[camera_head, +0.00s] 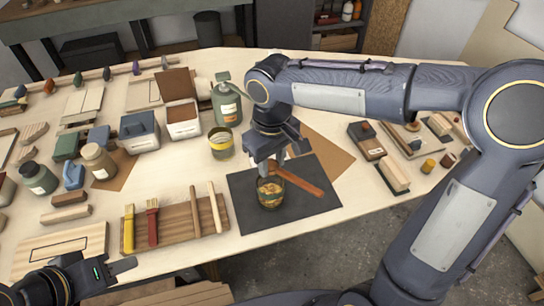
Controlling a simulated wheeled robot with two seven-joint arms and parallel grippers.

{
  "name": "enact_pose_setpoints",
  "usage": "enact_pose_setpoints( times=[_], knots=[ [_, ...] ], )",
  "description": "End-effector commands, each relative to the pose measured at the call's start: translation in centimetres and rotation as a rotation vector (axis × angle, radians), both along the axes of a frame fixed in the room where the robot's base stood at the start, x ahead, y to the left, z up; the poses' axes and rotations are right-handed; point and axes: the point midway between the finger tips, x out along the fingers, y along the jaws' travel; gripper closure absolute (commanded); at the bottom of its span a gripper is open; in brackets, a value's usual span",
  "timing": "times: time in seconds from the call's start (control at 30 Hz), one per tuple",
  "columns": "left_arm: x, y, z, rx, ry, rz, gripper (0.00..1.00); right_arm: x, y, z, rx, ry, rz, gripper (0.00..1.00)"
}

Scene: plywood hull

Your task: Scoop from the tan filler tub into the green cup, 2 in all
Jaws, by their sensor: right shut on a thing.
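A small round cup (270,192) with a greenish-gold wall and tan-brown contents stands on the dark mat (241,198). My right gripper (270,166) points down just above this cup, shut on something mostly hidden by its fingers. A tool with an orange-brown wooden handle (305,184) slants across the mat behind the cup; whether it is what I hold is unclear. An open white tub (184,129) with a raised brown lid stands at the back; I cannot tell if it is the filler tub. My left gripper (128,272) is open and empty at the lower left.
A yellow-olive tin (221,146) and a green bottle (227,106) stand behind the mat. A wooden board (175,222) with brushes and sticks lies left of it. Jars, blocks and a lidded tub (140,143) crowd the left. Sanding blocks (393,174) lie right.

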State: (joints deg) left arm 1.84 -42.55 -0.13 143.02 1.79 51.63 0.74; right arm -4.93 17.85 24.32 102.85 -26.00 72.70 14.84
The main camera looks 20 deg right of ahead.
Motion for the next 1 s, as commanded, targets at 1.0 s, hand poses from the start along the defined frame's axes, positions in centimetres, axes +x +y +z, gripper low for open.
enact_pose_setpoints(
  times=[1.0],
  knots=[
    [0.0, 0.0, 5.8, 0.0, 0.0, 0.0, 0.64, 1.6, -1.9, -2.6, 0.84, 0.691, -0.005, 0.95]
  ],
)
